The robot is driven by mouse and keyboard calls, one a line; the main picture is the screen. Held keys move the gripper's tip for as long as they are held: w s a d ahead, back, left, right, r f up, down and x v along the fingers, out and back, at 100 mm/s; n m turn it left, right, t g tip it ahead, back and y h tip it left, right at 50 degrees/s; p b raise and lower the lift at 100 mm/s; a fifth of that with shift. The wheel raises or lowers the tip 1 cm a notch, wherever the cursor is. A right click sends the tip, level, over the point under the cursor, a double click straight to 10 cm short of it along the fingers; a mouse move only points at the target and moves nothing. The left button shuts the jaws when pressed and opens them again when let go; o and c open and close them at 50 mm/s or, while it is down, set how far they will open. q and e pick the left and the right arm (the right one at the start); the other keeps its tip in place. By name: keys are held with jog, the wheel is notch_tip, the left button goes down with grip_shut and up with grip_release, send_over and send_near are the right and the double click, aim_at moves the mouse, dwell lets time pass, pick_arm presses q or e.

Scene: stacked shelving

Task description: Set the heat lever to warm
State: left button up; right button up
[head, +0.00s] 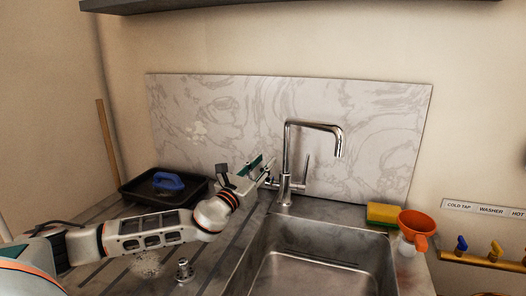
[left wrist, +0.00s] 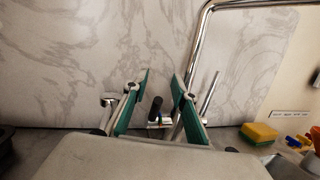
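The chrome tap (head: 286,160) stands behind the sink, with a tall spout bent to the right. A small dark-handled lever with a coloured band (left wrist: 156,110) sits low on its left side; I take it to be the heat lever. In the head view this part (head: 271,183) is small and close to my gripper. A thin upright chrome rod (head: 307,168) rises on the tap's right. My left gripper (head: 262,166) is open just left of the tap. In the left wrist view, its green-padded fingers (left wrist: 162,84) stand apart, with the dark lever showing in the gap. My right gripper is not in view.
The steel sink (head: 240,262) lies in front of the tap. A black tray (head: 140,198) with a blue-handled thing (head: 168,181) stands left. A sponge (head: 381,213) and orange funnel (head: 416,222) stand right. A marbled panel (head: 220,115) closes the back.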

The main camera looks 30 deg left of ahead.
pick_arm(q)
notch_tip(320, 180, up, 7)
jog(key=shift+f, duration=0.1)
dwell(0.3)
